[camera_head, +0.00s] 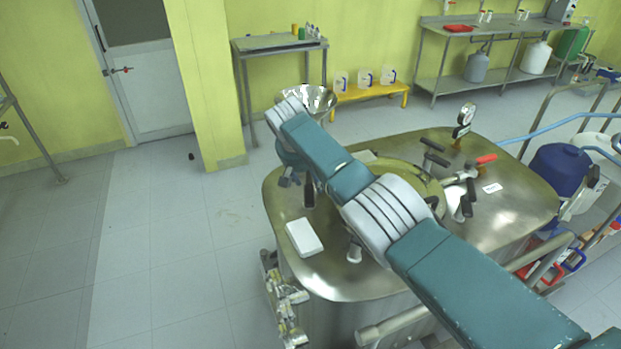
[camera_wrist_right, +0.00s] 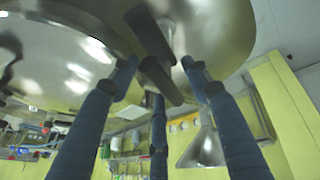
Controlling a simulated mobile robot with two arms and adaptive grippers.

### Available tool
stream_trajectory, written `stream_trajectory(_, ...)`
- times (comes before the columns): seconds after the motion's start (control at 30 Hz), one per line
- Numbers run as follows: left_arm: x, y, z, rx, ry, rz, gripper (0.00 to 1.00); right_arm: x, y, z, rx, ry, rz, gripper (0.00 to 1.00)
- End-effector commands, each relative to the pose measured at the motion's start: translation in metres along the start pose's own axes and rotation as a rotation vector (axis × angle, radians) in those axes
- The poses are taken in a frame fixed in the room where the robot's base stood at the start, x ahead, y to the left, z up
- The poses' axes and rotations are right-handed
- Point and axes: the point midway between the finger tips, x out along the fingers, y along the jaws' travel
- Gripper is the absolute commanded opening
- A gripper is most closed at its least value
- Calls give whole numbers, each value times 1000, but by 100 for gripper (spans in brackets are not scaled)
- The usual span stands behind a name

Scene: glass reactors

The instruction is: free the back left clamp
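The steel reactor top (camera_head: 500,215) carries a round hatch (camera_head: 415,180) with black-handled clamps around it. My right arm crosses over the hatch and hides part of it. My right gripper (camera_head: 290,180) is at the left side of the reactor top, next to a black clamp handle (camera_head: 309,193). In the right wrist view my three blue fingers are spread, with a dark clamp handle (camera_wrist_right: 150,35) beyond and between them. The fingers do not visibly close on it. I cannot tell for sure that this is the back left clamp. My left gripper is not in view.
A white box (camera_head: 304,237) lies on the reactor's left front. A red-handled valve (camera_head: 484,160) and a gauge (camera_head: 465,118) stand at its right and back. A shiny steel bowl (camera_head: 318,98) is behind the arm.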

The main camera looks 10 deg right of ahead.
Motion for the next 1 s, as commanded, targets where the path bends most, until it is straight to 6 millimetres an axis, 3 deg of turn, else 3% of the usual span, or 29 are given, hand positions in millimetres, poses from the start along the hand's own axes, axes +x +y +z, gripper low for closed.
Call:
stream_trajectory(0.27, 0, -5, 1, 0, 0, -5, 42, -1, 0, 1, 1, -2, -1, 47)
stream_trajectory(0.47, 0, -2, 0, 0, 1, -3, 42, -16, -1, 0, 1, 0, -3, 47)
stream_trajectory(0.8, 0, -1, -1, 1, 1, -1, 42, -86, -2, 0, 0, 2, -3, 47)
stream_trajectory(1.0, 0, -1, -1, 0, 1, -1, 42, -113, -1, 0, 1, -1, 0, 47)
